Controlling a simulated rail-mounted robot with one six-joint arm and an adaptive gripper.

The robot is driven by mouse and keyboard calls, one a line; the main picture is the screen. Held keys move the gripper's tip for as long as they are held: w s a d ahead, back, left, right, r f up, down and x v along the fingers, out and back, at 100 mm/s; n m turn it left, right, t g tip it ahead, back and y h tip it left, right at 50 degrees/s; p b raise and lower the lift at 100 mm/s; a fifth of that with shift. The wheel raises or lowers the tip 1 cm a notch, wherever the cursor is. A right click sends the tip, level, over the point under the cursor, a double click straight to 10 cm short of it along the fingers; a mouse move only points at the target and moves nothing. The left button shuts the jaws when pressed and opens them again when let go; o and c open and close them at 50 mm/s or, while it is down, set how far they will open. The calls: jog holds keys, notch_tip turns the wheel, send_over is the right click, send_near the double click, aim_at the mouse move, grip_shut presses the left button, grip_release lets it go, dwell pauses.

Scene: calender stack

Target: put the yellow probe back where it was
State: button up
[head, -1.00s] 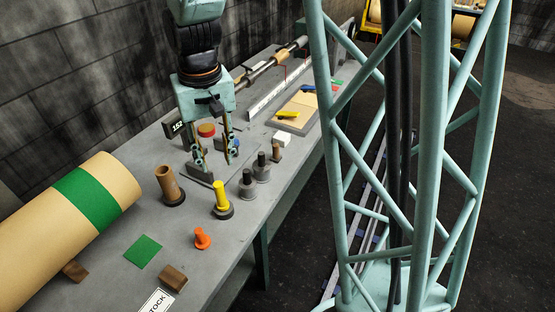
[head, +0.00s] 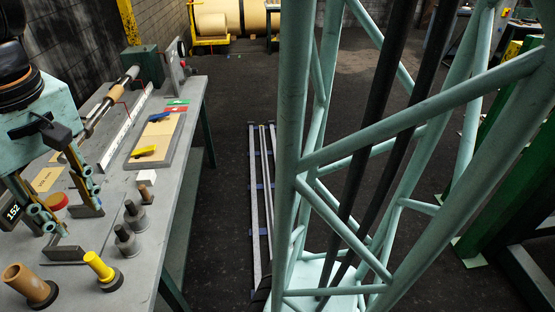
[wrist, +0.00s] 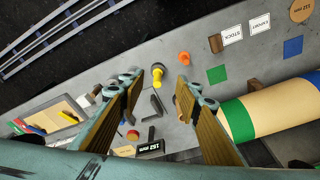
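A yellow peg-like piece (head: 100,267), probably the probe, stands tilted in the picture on a dark round base on the grey bench (head: 181,145). It also shows in the wrist view (wrist: 158,82), between the fingertips in the picture and beyond them. A smaller yellow piece (head: 145,151) lies on a tan board; I cannot tell for sure which of the two is the probe. My gripper (head: 72,218) is open and empty above the bench, left of the yellow peg. In the wrist view my gripper (wrist: 158,88) shows its two fingers well apart.
Two dark grey pegs (head: 127,240) and a brown peg on a dark base (head: 30,285) stand close to the yellow one. A white block (head: 145,176) is further back. The wrist view shows an orange piece (wrist: 184,58) and a big tan roll with a green band (wrist: 237,119).

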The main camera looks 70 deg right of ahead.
jog(key=s+r+t, duration=0.1)
jog(key=s+r, duration=0.2)
jog(key=s, duration=0.6)
jog(key=s+r+n+t, duration=0.1)
jog(key=s+r, duration=0.3)
jog(key=s, duration=0.4)
jog(key=shift+s+d+r, duration=0.15)
jog(key=shift+s+d, duration=0.1)
jog(key=shift+s, duration=0.1)
